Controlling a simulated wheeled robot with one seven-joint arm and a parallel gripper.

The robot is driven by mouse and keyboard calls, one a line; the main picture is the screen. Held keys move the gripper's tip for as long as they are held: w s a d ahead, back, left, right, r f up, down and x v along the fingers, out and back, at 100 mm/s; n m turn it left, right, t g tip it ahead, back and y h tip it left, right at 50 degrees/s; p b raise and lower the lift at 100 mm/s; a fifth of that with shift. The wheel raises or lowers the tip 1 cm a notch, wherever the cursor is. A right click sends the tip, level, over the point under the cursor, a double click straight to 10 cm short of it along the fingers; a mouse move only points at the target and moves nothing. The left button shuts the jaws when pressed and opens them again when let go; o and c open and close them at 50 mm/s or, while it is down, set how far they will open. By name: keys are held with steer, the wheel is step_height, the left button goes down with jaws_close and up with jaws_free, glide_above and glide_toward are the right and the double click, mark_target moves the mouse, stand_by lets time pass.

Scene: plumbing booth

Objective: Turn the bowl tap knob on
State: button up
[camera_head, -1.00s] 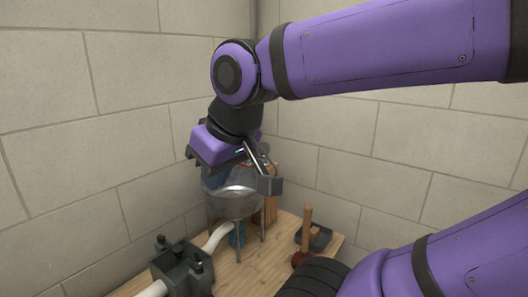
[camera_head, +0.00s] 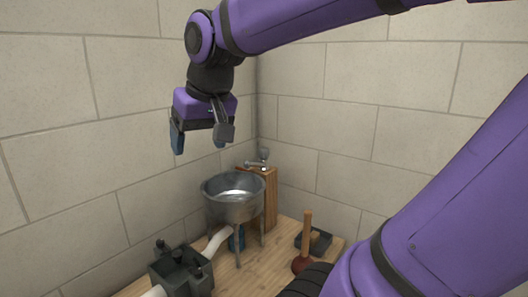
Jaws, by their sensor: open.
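A metal bowl (camera_head: 233,208) stands on legs on a wooden bench. A small metal tap (camera_head: 255,164) sits behind its rim, on top of a wooden post (camera_head: 270,195). A small knob (camera_head: 264,153) shows at the tap's right end; its turn position is too small to tell. My gripper (camera_head: 200,142) hangs above and to the left of the bowl and tap, pointing down. Its two fingers are apart with nothing between them. It touches neither the bowl nor the tap.
A grey box-shaped fixture (camera_head: 181,270) with knobs and a white pipe (camera_head: 217,241) stands at the front left. A plunger (camera_head: 305,245) and a dark tray (camera_head: 324,240) are on the bench (camera_head: 257,262) at right. Block walls close in behind and left.

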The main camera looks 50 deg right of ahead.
steer(key=w+d+r+m+g, duration=0.25)
steer(key=w+d+m, duration=0.25)
steer(key=w+d, duration=0.7)
steer(key=m+g, duration=0.2)
steer(key=m, duration=1)
glide_above(264, 148)
steer(key=f, duration=1.3)
steer(key=shift+w+a+f, duration=0.1)
steer(key=shift+w+f, duration=0.05)
steer(key=shift+w, duration=0.05)
steer(key=shift+s+d+f, duration=0.1)
steer(key=shift+d+f, duration=0.25)
steer(key=shift+f, duration=0.05)
step_height(264, 148, down, 10)
steer(key=shift+f, duration=0.2)
steer(key=c, duration=0.9)
